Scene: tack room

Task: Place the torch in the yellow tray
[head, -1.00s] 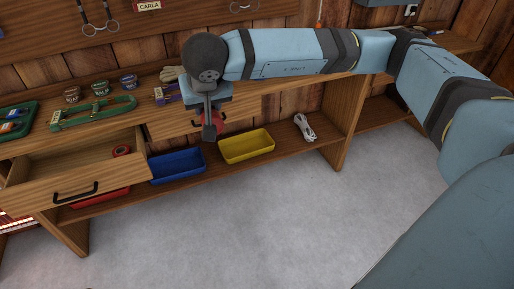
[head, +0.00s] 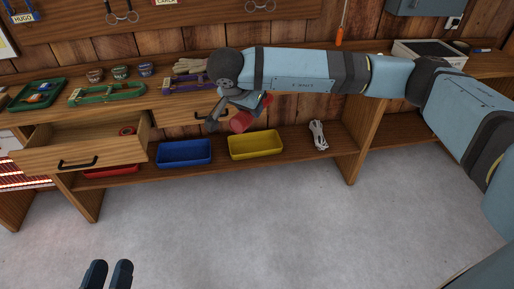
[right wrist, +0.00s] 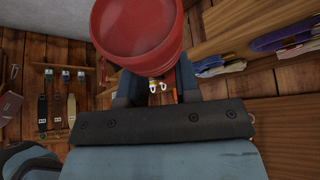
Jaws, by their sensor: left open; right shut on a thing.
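The torch (head: 241,121), a red cylinder, is held tilted in my right gripper (head: 228,108), above and behind the left part of the yellow tray in the picture. Its wide red end also fills the top middle of the right wrist view (right wrist: 137,32), between the fingers. The gripper hides part of it. The yellow tray (head: 256,146) looks empty and sits on the low shelf under the bench. My left gripper (head: 108,274) is open and empty over the floor at the bottom left of the head view.
A blue tray (head: 184,153) sits left of the yellow one, and a white cable bundle (head: 318,135) lies to its right. An open drawer (head: 80,150) juts out at left. The bench top (head: 170,97) overhangs the shelf. The grey floor in front is clear.

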